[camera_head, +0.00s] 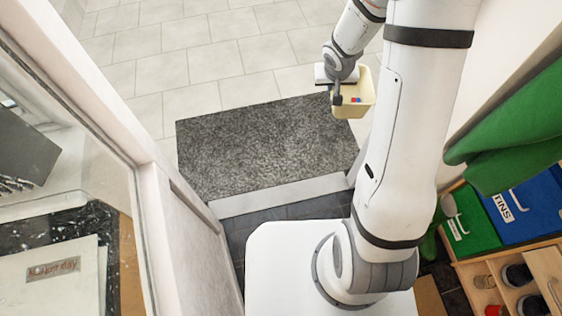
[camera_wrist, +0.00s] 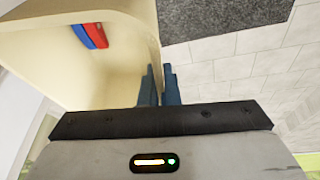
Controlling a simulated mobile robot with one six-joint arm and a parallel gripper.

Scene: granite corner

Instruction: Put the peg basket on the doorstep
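The peg basket (camera_head: 357,110) is a cream tub with red and blue pegs inside. My gripper (camera_head: 337,97) holds it by one side wall, near the far right corner of the doorstep in the head view. In the wrist view the blue fingers (camera_wrist: 159,88) are close together on the wall of the basket (camera_wrist: 115,70), and red and blue pegs show inside. The doorstep (camera_head: 265,145) appears as a dark grey speckled slab outside the doorway. The basket overlaps its right edge in the picture; its height above the ground is hard to tell.
Pale paving (camera_head: 200,60) lies beyond the slab. A light sill (camera_head: 280,195) crosses the doorway. A white door frame (camera_head: 155,190) stands left. Green cloth (camera_head: 520,125), green and blue bins (camera_head: 528,208) and a wooden rack (camera_head: 545,265) stand right. The slab looks clear.

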